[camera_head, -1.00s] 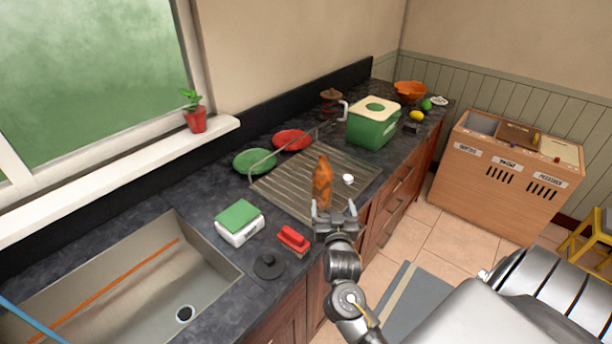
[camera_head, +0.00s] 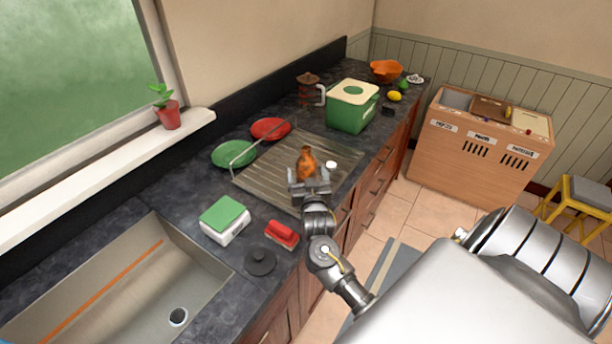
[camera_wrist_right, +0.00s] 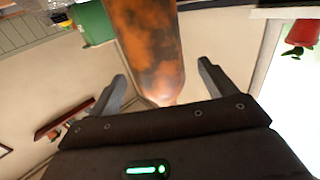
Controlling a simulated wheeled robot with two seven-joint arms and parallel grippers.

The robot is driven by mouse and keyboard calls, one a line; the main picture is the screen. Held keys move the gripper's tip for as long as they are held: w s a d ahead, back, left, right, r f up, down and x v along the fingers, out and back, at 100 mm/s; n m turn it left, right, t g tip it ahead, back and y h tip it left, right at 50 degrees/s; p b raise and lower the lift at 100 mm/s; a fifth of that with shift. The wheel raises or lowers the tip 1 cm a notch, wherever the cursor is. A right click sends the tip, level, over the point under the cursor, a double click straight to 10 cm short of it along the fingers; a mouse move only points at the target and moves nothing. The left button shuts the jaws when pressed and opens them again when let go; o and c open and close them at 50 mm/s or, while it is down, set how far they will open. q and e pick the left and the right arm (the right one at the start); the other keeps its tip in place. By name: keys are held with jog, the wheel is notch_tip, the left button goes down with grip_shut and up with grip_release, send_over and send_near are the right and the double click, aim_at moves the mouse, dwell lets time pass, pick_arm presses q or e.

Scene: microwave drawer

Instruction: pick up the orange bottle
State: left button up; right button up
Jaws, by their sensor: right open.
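The orange bottle (camera_head: 306,164) stands upright on the ribbed drying area of the counter. In the right wrist view the bottle (camera_wrist_right: 148,45) is mottled orange and dark, and it shows close up between and beyond the fingers. My right gripper (camera_head: 309,180) is at the near side of the bottle and hides its lower part in the head view. In the right wrist view my right gripper (camera_wrist_right: 162,85) is open, with a finger on each side and gaps between the fingers and the bottle. My left gripper is not in view.
A small white item (camera_head: 331,166) sits right of the bottle. A red plate (camera_head: 270,128), a green plate (camera_head: 233,154) and a wire rail are behind left. A green container (camera_head: 351,112) stands beyond.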

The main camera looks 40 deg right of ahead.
jog(key=shift+w+d+r, duration=0.1)
jog(key=shift+r, duration=0.05)
jog(key=shift+w+d+r+p, duration=0.1)
jog(key=shift+w+d+p, duration=0.15)
jog(key=shift+p, duration=0.4)
jog(key=x, duration=0.1)
jog(key=p+x, duration=0.1)
jog(key=x, duration=0.1)
jog(key=shift+w+d+f, duration=0.1)
jog(key=shift+w+f, duration=0.15)
jog(key=shift+f, duration=0.15)
jog(key=shift+w+d+f+p, duration=0.1)
jog(key=shift+w+d+p, duration=0.1)
jog(key=shift+w+p, duration=0.1)
jog(key=shift+s, duration=0.1)
jog(key=c, duration=1.1)
jog(key=shift+o, duration=0.2)
